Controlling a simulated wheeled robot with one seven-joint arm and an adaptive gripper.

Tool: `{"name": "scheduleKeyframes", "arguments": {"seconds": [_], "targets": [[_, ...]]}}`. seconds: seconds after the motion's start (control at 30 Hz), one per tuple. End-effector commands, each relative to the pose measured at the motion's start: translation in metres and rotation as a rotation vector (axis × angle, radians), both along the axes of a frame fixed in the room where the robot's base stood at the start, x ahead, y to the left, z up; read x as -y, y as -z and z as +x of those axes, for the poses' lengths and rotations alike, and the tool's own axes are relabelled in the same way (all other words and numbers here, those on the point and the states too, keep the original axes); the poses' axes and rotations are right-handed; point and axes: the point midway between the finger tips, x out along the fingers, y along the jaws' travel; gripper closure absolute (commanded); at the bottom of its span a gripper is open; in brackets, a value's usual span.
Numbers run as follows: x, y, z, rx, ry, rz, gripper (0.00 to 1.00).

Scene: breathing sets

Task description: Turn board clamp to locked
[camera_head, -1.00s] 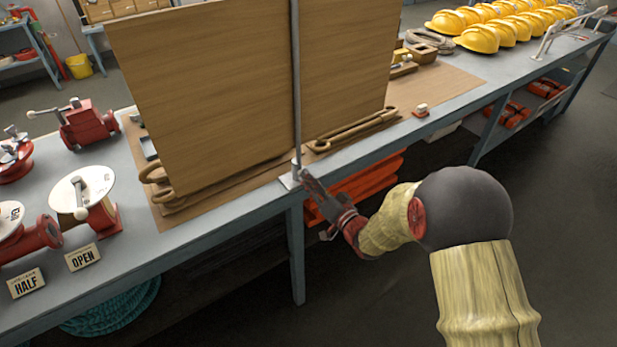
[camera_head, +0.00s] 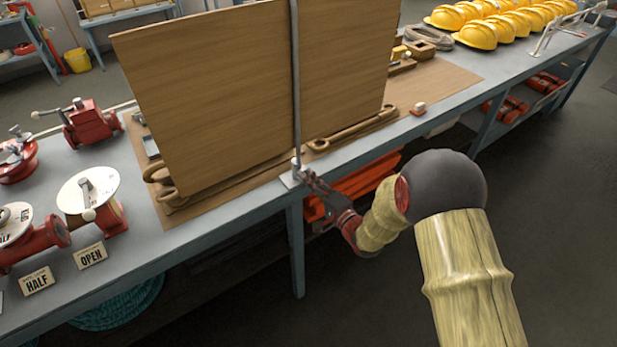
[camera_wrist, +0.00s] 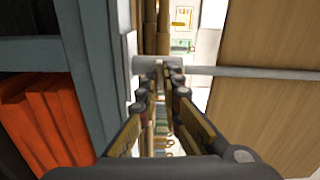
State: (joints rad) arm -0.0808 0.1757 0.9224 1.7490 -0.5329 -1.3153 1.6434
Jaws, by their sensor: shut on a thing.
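The board clamp shows as a long grey rod (camera_head: 296,90) standing upright in front of a large wooden board (camera_head: 210,90). Its lower end meets a small pale base plate (camera_head: 289,180) at the bench's front edge. My gripper (camera_head: 305,176) reaches it from the lower right, at the foot of the rod. In the wrist view, my gripper (camera_wrist: 165,76) has its fingers closed at the clamp's grey hub (camera_wrist: 147,65), and the rod (camera_wrist: 250,73) runs off to the right along the board (camera_wrist: 265,120). The fingers partly hide what they grip.
The bench edge (camera_head: 220,221) runs just beside my gripper, with orange items (camera_head: 350,187) on the shelf below. Red valves (camera_head: 93,210) and an OPEN sign (camera_head: 90,256) stand at the left. Yellow helmets (camera_head: 476,35) sit at the back right. The floor at right is clear.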

Motion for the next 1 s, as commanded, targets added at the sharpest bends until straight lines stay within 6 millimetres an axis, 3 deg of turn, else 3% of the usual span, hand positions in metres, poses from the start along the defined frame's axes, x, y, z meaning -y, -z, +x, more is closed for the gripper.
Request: {"name": "scheduleKeyframes", "arguments": {"seconds": [0.73, 0.77, 1.0], "targets": [[0.0008, 0.0008, 0.0005, -0.051, 0.002, 0.076, 1.00], [0.0008, 0.0008, 0.0005, -0.051, 0.002, 0.076, 0.93], [0.0005, 0.0008, 0.0003, -0.051, 0.001, 0.075, 0.79]]}}
